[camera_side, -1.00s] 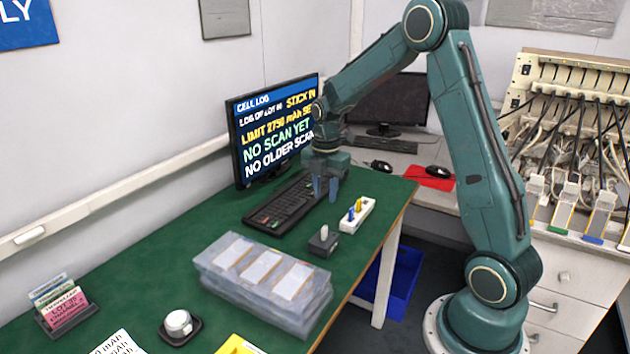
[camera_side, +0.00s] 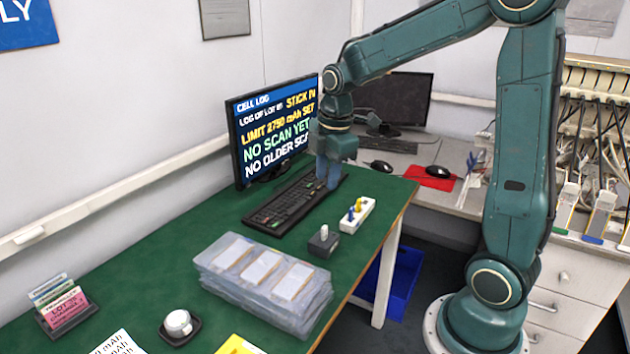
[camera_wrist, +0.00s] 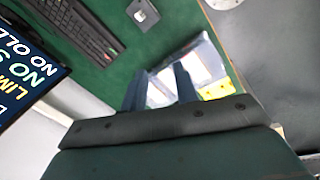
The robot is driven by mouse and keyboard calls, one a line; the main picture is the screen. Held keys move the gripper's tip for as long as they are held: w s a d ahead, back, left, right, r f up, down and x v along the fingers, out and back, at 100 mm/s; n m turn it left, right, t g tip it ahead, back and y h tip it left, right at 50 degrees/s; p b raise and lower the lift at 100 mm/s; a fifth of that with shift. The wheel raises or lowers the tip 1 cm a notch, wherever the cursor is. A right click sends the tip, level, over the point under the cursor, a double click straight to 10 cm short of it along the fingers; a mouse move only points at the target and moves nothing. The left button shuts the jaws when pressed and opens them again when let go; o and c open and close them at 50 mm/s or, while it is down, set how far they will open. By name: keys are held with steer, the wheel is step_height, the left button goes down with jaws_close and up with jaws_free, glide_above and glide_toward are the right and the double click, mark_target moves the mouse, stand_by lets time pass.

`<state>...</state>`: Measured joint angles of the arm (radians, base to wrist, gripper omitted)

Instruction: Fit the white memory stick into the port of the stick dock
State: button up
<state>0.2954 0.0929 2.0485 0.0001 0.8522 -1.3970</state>
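The white memory stick (camera_side: 324,232) stands upright in the top of the small dark grey stick dock (camera_side: 323,243) on the green table. How deep it sits in the port is too small to tell. The dock with the white stick also shows at the top of the wrist view (camera_wrist: 143,12). My gripper (camera_side: 328,175) is above the table by the keyboard, behind the dock in the side view and apart from it. In the wrist view its two fingers (camera_wrist: 160,90) are spread with nothing visible between them.
A white holder (camera_side: 363,216) with blue and yellow sticks stands right of the dock. A keyboard (camera_side: 285,203) and monitor (camera_side: 270,130) reading "STICK IN" are to the left. Stacked clear trays (camera_side: 250,285) lie in front. A charger (camera_side: 180,325) stands at the front left; green table is bare between.

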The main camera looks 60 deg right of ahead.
steer(key=s+a+r+m+t, duration=0.2)
steer(key=s+a+m, duration=0.3)
steer(key=s, duration=0.4)
steer(key=s+a+r+m+t, duration=0.2)
steer(key=s+a+r+m, duration=0.2)
steer(key=s+m, duration=0.3)
steer(key=shift+s+a+r+m, duration=0.2)
steer(key=shift+s+a+m, duration=0.1)
steer(key=shift+s+a, duration=0.6)
